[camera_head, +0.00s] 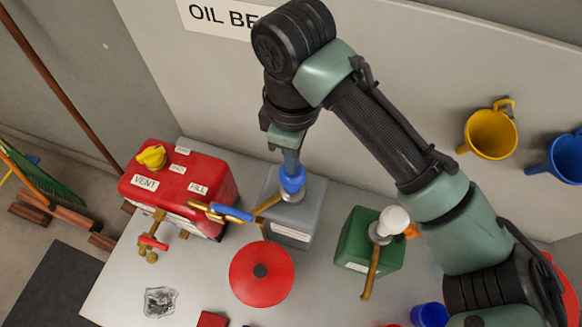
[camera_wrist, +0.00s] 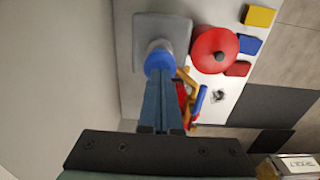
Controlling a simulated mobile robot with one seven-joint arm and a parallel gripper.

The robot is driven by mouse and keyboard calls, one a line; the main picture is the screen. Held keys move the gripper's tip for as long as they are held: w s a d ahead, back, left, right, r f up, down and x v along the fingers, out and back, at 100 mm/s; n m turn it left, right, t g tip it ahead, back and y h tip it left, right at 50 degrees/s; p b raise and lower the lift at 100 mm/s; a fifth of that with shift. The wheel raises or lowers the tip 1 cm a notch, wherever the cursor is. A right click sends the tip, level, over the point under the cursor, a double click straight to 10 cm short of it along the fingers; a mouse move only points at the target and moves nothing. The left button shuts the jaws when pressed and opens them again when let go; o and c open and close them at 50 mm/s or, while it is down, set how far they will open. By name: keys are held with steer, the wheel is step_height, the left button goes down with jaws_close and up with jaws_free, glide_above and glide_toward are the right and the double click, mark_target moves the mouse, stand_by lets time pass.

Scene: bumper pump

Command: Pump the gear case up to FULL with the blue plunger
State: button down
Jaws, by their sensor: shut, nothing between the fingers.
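The blue plunger (camera_head: 292,182) is a round knob on top of a grey container (camera_head: 312,216) on the table. It also shows in the wrist view (camera_wrist: 158,59). My gripper (camera_head: 291,162) points down right over the plunger, its fingers shut with nothing between them. The fingertips seem to meet the knob's top, but I cannot tell whether they touch. A red case (camera_head: 212,179) with VENT and FILL labels and a yellow knob (camera_head: 151,156) stands to the left. A brass spout (camera_head: 266,206) runs from the grey container toward it, near a blue-handled brass fitting (camera_head: 232,212). No level reading is legible.
A green container (camera_head: 356,238) with a white knob (camera_head: 392,220) and brass spout stands right of the grey one.

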steer(key=shift+f+b, duration=1.4)
steer(key=shift+f, duration=0.8)
steer(key=shift+r+p, duration=1.75)
steer(key=shift+r, duration=0.1)
steer(key=shift+f, duration=0.1)
